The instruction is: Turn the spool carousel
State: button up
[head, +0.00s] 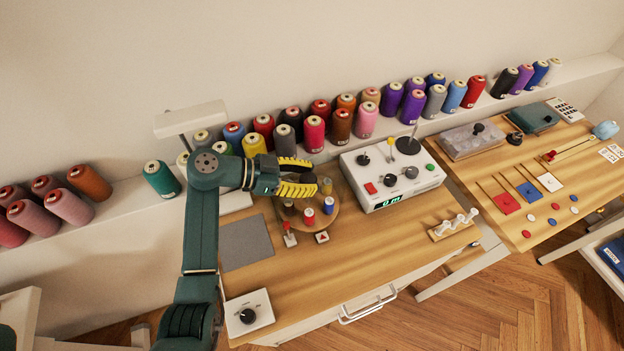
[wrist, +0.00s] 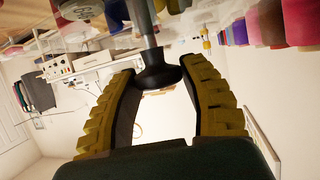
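The spool carousel (head: 318,225) is a round wooden disc on the left table, carrying a red-topped spool (head: 309,215), a blue-and-white one (head: 328,205) and a yellow one (head: 326,186). My gripper (head: 316,178) is over its back left part and hides some of it. In the wrist view my gripper (wrist: 160,70) has its two yellow-padded fingers apart, one on each side of a black flared knob (wrist: 157,72) on a grey post. The knob fills most of the gap between the fingertips; I cannot tell whether they touch it.
A white control box (head: 390,180) with knobs stands right of the carousel. A small red lever (head: 289,238) and a red triangle plate (head: 322,237) lie in front. Thread cones (head: 314,132) line the shelf behind.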

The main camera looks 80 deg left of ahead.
jog(key=o, duration=0.4)
jog(key=v, duration=1.2)
jog(key=shift+a, duration=0.1)
